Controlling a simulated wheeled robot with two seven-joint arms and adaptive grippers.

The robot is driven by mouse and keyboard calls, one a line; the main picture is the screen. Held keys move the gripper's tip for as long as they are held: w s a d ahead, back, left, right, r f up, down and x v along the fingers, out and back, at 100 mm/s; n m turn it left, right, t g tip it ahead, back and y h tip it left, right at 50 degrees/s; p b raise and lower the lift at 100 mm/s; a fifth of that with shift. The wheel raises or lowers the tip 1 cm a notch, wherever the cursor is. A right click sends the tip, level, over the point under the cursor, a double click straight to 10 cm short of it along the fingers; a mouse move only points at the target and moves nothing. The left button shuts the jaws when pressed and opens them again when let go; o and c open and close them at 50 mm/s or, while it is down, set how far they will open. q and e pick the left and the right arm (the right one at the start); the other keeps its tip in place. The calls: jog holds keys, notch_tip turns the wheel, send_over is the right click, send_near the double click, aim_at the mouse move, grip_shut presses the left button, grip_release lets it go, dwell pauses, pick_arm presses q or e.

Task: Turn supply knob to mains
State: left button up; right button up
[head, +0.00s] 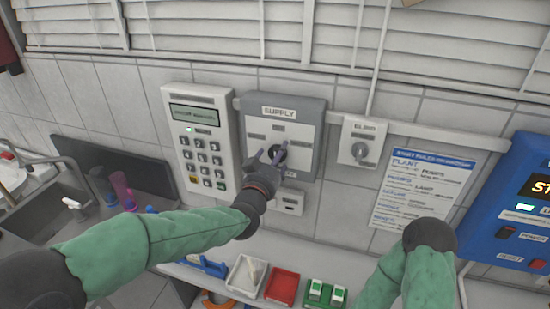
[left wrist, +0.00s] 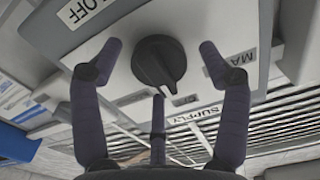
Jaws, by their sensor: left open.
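The supply panel (head: 314,112) is a grey and white wall box labelled SUPPLY. Its dark round supply knob (head: 279,153) is partly hidden by my left gripper (head: 268,160) in the head view. In the left wrist view the knob (left wrist: 158,62) has a raised ridge and sits between the spread fingers of my left gripper (left wrist: 160,50). The fingers are open, with a visible gap on each side of the knob. A label starting MA (left wrist: 240,58) is partly hidden behind the right finger. An OFF label (left wrist: 85,8) is at upper left. My right gripper is out of view.
A keypad unit (head: 205,140) is left of the panel, and a BLIND switch (head: 362,142) is right. A small box (head: 290,202) sits just below. A notice (head: 420,190), blue control unit (head: 515,200), sink (head: 45,205) and shelf with trays (head: 282,287) surround this area.

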pick_arm(q)
jog(key=c, duration=1.2)
jog(key=shift+o, duration=0.2)
